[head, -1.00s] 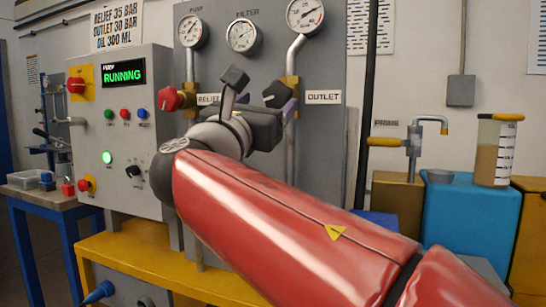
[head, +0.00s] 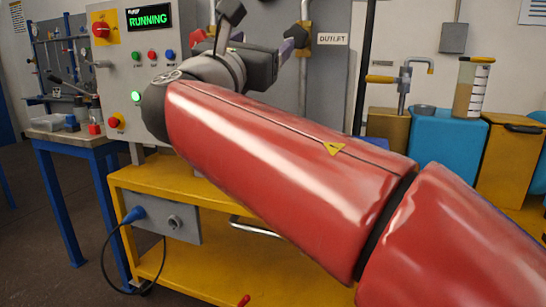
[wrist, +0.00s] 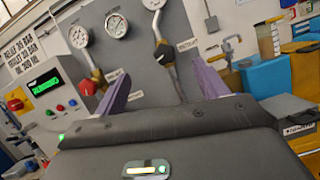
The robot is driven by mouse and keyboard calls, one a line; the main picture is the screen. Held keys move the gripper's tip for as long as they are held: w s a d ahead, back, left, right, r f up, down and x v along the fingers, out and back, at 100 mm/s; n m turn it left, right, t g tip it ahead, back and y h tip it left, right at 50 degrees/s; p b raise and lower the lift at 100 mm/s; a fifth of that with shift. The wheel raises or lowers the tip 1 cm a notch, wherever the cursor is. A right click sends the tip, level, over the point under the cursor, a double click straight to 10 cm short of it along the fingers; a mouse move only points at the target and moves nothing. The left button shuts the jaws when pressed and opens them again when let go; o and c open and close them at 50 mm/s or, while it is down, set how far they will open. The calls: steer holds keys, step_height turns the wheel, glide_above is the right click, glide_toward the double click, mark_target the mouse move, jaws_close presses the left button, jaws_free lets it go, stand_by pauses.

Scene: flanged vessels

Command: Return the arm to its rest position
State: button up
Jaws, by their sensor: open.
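My red arm crosses the head view from the lower right towards the control panel. My gripper (head: 289,38) is at its far end, near the top edge, in front of the grey gauge board (head: 328,85). In the wrist view my gripper (wrist: 162,84) shows two purple fingers spread wide apart, with nothing between them. The gauge board, with gauges and a black-handled valve (wrist: 163,54), lies beyond the fingers. In the head view the wrist partly hides the fingers and the valves.
A control panel (head: 115,60) reading RUNNING stands left on a yellow bench (head: 150,185). A blue side table (head: 65,140) holds small items. At right are a hand pump (head: 405,80), a measuring jug (head: 470,88) and a blue box (head: 445,140).

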steer(key=s+d+f+m+g+y, duration=0.1)
steer(key=s+d+f+m+g, duration=0.1)
steer(key=d+f+m+g, duration=0.55)
steer(key=s+d+f+m+g+y, duration=0.15)
steer(key=d+f+m, duration=0.25)
steer(key=d+f, duration=0.75)
steer(key=s+f+m+g+y, duration=0.2)
steer(key=s+f+m, duration=0.6)
steer(key=f, duration=0.4)
steer(key=s+a+f+m+g+y, duration=0.1)
steer(key=s+f+m+g+y, duration=0.2)
steer(key=s+f+m, duration=0.6)
step_height(320, 180, down, 3)
steer(key=shift+s+f+m+y+p, duration=0.1)
steer(key=shift+s+m+y+p, duration=0.1)
steer(key=shift+m+y+p, duration=0.4)
steer(key=shift+n, duration=0.25)
stand_by(0.3)
